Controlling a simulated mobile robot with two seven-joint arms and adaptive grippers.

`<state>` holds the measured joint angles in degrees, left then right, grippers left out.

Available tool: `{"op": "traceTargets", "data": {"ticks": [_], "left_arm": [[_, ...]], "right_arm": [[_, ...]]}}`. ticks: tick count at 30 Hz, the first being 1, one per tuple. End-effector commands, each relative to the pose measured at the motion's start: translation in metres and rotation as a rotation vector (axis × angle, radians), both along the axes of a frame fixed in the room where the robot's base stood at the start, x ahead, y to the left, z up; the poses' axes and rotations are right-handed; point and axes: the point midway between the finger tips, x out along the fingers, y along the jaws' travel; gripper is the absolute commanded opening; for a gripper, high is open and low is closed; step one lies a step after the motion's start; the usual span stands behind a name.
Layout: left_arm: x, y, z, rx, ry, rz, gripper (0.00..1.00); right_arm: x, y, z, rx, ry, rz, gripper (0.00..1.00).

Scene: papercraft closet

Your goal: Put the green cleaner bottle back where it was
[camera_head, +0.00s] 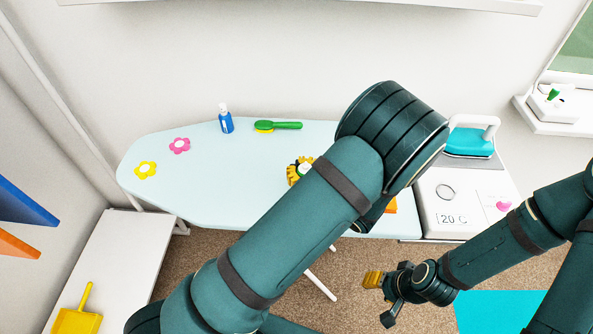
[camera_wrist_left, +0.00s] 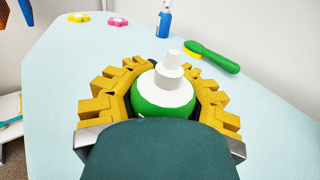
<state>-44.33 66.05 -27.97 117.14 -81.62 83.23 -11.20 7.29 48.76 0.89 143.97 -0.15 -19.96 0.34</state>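The green cleaner bottle (camera_wrist_left: 163,100) has a round green body and a white stepped cap. In the left wrist view it sits between the curved yellow fingers of my left gripper (camera_wrist_left: 162,68), which close around it from both sides. In the head view the white-capped bottle top (camera_head: 305,168) and a yellow finger show over the middle of the ironing board (camera_head: 230,170). My left arm hides the rest of that gripper. Whether the bottle base touches the board is hidden. My right gripper (camera_head: 376,297) hangs low over the floor, away from the board; its finger opening is unclear.
Pink (camera_head: 179,146) and yellow (camera_head: 146,170) flowers lie at left. A teal iron (camera_head: 470,140) is at right.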

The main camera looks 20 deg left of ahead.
Motion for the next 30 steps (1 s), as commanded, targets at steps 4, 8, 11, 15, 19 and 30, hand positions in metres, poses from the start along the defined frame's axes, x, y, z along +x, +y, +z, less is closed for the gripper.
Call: {"op": "traceTargets", "data": {"ticks": [4,8,11,15,19,30], "left_arm": [[-0.0001,-0.0002,-0.0072,0.000,-0.001,-0.001,0.00],[-0.0001,-0.0002,-0.0063,0.000,-0.001,-0.001,0.00],[-0.0001,-0.0002,-0.0083,0.000,-0.001,-0.001,0.00],[-0.0001,-0.0002,-0.0098,0.000,-0.001,-0.001,0.27],[-0.0001,-0.0002,-0.0096,0.000,-0.001,-0.001,0.47],[0.0000,-0.0003,-0.0046,0.000,-0.001,-0.001,0.47]], "right_arm": [[0.0001,0.0000,-0.0019,0.000,0.000,0.000,0.47],[0.0002,0.0000,-0.0015,0.000,0.000,0.000,0.47],[0.0003,0.0000,-0.0026,0.000,-0.001,0.001,0.47],[0.0006,-0.0001,-0.0034,0.000,-0.001,0.001,0.47],[0.0007,0.0000,-0.0032,0.000,-0.002,-0.001,0.47],[0.0002,0.0000,-0.0003,0.000,-0.001,0.000,0.47]]}}
